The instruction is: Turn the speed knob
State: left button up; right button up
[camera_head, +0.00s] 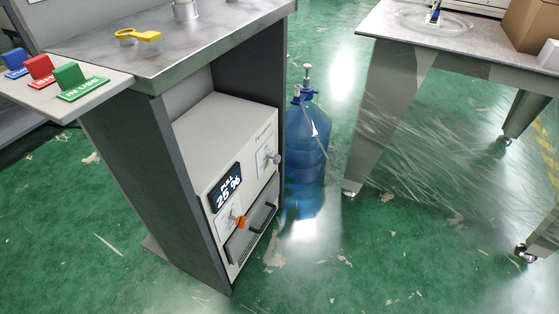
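A white machine box (215,125) stands inside the dark open cabinet under the left counter. Its front has a black display (225,187) showing white text that looks like "25 %". Below the display is an orange knob (241,222) on a small white plate. A grey knob (273,158) sits higher on the right part of the front. The labels beside the knobs are too small to read, so I cannot tell which is named speed. A dark handle (263,218) is on the lower front panel. Neither of my grippers is in view.
The grey counter (190,45) above holds a yellow tool (138,35). Red, blue and green blocks, including a green one (70,75), stand on a side shelf. A blue water bottle (305,140) stands right of the cabinet. A table (430,40) is farther right. Green floor in front is clear.

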aim_at(276, 160)
jog(key=l+u, duration=1)
jog(key=l, duration=0.15)
